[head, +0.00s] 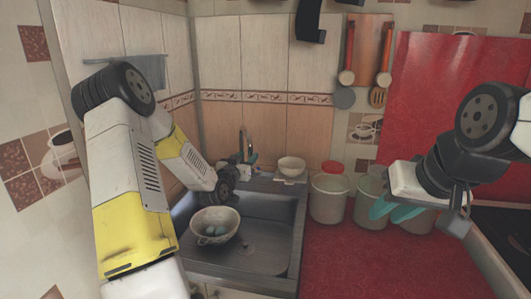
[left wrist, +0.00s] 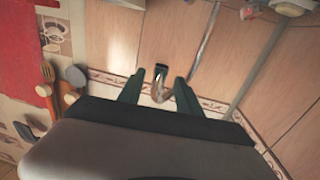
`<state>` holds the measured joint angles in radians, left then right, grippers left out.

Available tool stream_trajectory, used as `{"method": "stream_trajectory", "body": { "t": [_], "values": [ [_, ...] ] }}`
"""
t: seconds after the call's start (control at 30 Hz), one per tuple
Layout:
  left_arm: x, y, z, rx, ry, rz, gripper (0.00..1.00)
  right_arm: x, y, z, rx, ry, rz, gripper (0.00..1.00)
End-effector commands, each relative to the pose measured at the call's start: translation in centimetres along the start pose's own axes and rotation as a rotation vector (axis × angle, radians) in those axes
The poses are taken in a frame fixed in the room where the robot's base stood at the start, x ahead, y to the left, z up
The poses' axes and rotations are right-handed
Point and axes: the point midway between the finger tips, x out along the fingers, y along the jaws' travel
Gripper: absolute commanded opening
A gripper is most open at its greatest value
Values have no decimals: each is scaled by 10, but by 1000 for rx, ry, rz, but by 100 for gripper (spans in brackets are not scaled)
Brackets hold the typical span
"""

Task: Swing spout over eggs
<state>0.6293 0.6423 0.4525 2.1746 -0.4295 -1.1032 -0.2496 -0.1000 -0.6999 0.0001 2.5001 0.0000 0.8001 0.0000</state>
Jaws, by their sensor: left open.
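The tap spout (head: 241,142) rises at the back of the sink. In the left wrist view the spout (left wrist: 160,84) shows between my open left fingers, with a gap visible on each side. My left gripper (head: 251,158) is at the spout, small and partly hidden by my wrist in the head view. A pale colander bowl (head: 228,236) stands in the sink, in front of my left wrist. Several bluish eggs (head: 214,231) lie in it. My right gripper (head: 397,210) hangs over the red counter at right, teal fingers close together; its opening is unclear.
The metal sink (head: 262,248) has bare floor right of the colander. A small white bowl (head: 291,166) stands behind the sink. Lidded buckets (head: 329,197) stand on the red counter (head: 360,268) by the wall. Utensils (head: 348,55) hang above. The counter front is clear.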

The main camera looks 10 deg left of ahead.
Motion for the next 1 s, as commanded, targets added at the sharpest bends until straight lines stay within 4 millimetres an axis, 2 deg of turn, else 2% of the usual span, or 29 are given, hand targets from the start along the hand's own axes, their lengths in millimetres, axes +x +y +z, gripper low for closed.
{"method": "stream_trajectory", "body": {
  "t": [0.2, 0.33, 0.5, 0.73, 0.77, 0.93, 0.97, 1.0],
  "values": [
    [37, 1, 0, -1, 1, 1, 41, 0, 0, 0, 0, 0, 0, 29],
    [53, 1, 0, 0, 0, 1, 41, 0, 0, 0, 0, 0, 0, 29],
    [63, 1, 0, 0, -2, 0, 41, 0, 0, 0, 0, 0, 0, 29],
    [63, 1, 0, 0, -2, 0, 41, 0, 0, 0, 0, 0, 0, 29],
    [63, 1, 0, 0, -2, 1, 38, 0, 0, 0, 0, 0, 0, 29],
    [63, 1, 0, 0, -2, 1, 4, 0, 0, 0, 0, 0, 0, 29],
    [63, 1, 0, 0, -3, 1, 0, 0, 0, 0, 0, 0, 0, 29],
    [63, 1, 0, 0, -2, 1, 0, 0, 0, 0, 0, 0, 0, 29]
  ]
}}
